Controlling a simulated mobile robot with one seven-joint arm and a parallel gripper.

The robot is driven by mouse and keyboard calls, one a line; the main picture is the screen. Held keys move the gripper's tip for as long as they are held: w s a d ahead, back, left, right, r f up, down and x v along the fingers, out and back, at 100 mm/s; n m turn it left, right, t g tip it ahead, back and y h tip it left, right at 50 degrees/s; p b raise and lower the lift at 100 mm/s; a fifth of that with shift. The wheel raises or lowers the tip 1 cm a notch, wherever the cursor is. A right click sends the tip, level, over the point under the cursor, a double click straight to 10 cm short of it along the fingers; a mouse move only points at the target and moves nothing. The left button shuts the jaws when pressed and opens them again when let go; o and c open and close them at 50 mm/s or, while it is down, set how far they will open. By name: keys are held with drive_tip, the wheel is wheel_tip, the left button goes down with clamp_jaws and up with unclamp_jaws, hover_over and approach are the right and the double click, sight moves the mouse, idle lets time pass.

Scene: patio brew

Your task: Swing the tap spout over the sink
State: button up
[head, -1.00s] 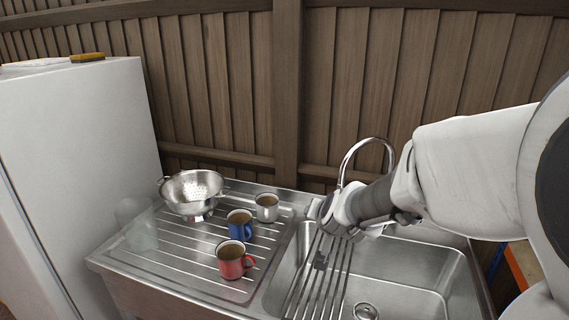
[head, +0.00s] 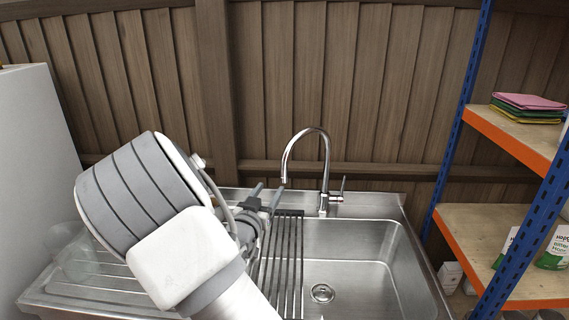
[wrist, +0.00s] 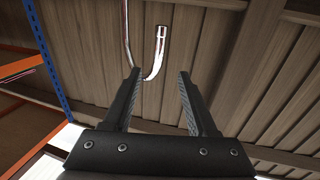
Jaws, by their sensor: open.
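The chrome tap (head: 325,172) stands at the back rim of the steel sink (head: 355,272). Its arched spout (head: 303,132) points left, with the tip near the sink's left end, by the slatted rack. My gripper (head: 268,192) is open just left of the spout tip, its fingers raised toward it. In the wrist view the spout (wrist: 152,76) looks upside down. Its bend shows between my open fingers (wrist: 158,76), and its tip lies beyond them. I cannot tell if a finger touches it; nothing is gripped.
A dark slatted rack (head: 283,262) lies across the sink's left part. A blue and orange shelf unit (head: 462,120) stands at right, with folded cloths (head: 527,104) on it. A wooden fence (head: 380,80) closes off the back. My arm covers much of the drainboard (head: 100,290).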

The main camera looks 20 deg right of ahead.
sight(287, 163)
drive_tip(key=p+x, duration=0.1)
drive_tip(key=x, duration=1.5)
drive_tip(key=shift+w+d+p, duration=0.2)
drive_tip(key=shift+p, duration=0.15)
clamp_jaws()
idle(0.6)
